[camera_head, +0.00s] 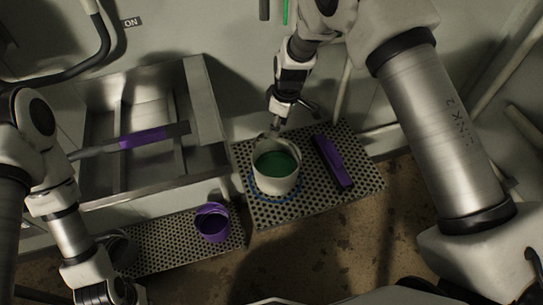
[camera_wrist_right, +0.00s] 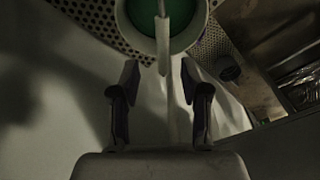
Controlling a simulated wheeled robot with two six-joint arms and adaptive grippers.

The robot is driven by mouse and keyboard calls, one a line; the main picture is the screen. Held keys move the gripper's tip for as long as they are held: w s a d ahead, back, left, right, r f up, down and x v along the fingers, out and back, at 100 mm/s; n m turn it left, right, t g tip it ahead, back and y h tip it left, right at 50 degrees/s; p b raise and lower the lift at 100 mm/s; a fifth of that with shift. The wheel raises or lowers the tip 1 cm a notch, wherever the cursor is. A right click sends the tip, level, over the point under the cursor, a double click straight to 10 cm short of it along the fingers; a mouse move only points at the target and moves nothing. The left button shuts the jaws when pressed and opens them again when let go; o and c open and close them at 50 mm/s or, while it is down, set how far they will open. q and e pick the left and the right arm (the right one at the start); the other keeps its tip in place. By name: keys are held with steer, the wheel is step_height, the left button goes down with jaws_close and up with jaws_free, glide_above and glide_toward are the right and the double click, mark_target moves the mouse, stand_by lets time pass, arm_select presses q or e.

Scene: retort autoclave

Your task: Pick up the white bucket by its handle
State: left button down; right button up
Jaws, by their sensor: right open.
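The white bucket (camera_head: 277,183) stands upright on a perforated metal step, with green contents inside. In the right wrist view the bucket (camera_wrist_right: 123,22) is at the top, and its pale handle (camera_wrist_right: 163,55) points down toward the space between my fingertips. My right gripper (camera_head: 277,121) is at the bucket's far rim. It is open, with its two fingertips (camera_wrist_right: 160,74) on either side of the handle's line; whether they touch it I cannot tell.
A purple bar (camera_head: 333,162) lies on the perforated step (camera_head: 283,213) right of the bucket. A purple cup (camera_head: 212,222) stands on the lower perforated step (camera_head: 165,243). A metal basin (camera_head: 207,100) with a purple-gripped bar across it is at left.

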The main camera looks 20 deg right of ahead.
steer(key=shift+s+a+f, duration=0.2)
steer(key=shift+s+f, duration=0.25)
steer(key=shift+f, duration=0.35)
steer(key=f+p, duration=0.1)
steer(key=f, duration=0.1)
steer(key=w+f, duration=0.1)
steer(key=f, duration=0.2)
steer(key=shift+w+a+f+p, duration=0.1)
steer(key=shift+a+p, duration=0.05)
steer(key=shift+p, duration=0.2)
jaws_close()
arm_select(q)
steer(key=shift+s+r, duration=0.25)
steer(key=shift+r, duration=0.3)
steer(key=shift+s+r, duration=0.2)
steer(key=shift+r, duration=0.3)
arm_select(e)
steer(key=shift+r, duration=0.2)
